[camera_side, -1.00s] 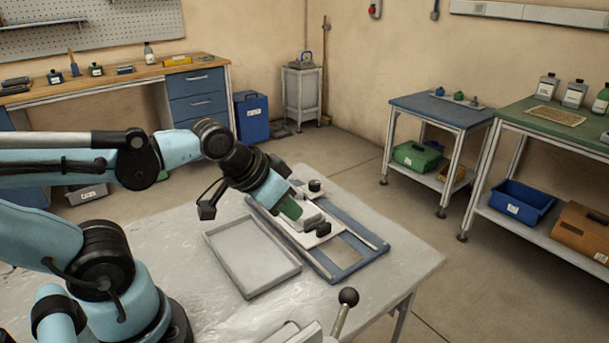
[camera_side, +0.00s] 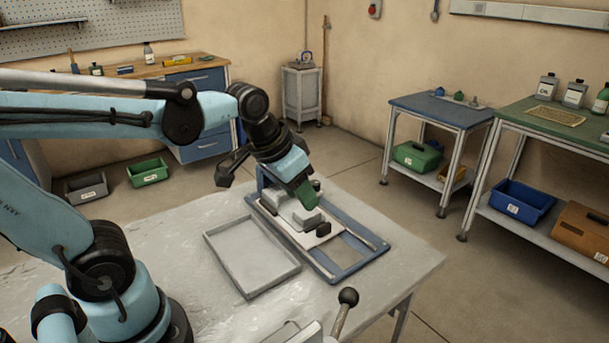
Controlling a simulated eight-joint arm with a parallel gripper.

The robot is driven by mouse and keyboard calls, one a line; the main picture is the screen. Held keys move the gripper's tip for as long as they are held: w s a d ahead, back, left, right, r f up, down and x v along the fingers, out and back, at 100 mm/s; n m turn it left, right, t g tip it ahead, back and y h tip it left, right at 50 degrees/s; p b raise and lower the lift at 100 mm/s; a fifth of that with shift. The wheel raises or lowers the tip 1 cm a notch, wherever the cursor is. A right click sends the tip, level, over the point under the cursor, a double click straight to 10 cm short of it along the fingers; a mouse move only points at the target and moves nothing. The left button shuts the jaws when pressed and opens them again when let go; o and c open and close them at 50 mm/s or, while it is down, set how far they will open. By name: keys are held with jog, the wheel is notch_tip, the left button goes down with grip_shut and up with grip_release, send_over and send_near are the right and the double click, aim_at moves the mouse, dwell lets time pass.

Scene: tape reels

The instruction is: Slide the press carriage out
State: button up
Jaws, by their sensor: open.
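The press carriage (camera_side: 322,240) is a pale plate with light grey blocks and a black knob (camera_side: 323,229) at its near end. It sits between the rails of a blue frame (camera_side: 345,272) on the table. An opening in the frame shows in front of the carriage. My gripper (camera_side: 307,203), with green fingers, is open just above the far part of the carriage, over the grey blocks. It hides part of the carriage's far end. I cannot tell whether the fingers touch it.
An empty grey tray (camera_side: 250,265) lies left of the frame on the light table (camera_side: 400,262). A lever with a black ball (camera_side: 348,297) stands at the table's near edge. The table's right corner is clear. Benches and a trolley stand farther back.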

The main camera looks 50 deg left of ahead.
aim_at(325, 225)
jog(key=w+a+g, duration=0.3)
jog(key=w+g, duration=0.2)
jog(key=w, duration=0.4)
jog(key=f, duration=1.2)
jog(key=shift+s+d+f, duration=0.2)
jog(key=shift+s+f, duration=0.05)
jog(key=shift+f, duration=0.15)
jog(key=shift+c, duration=0.4)
grip_shut()
jog(key=shift+d, duration=0.1)
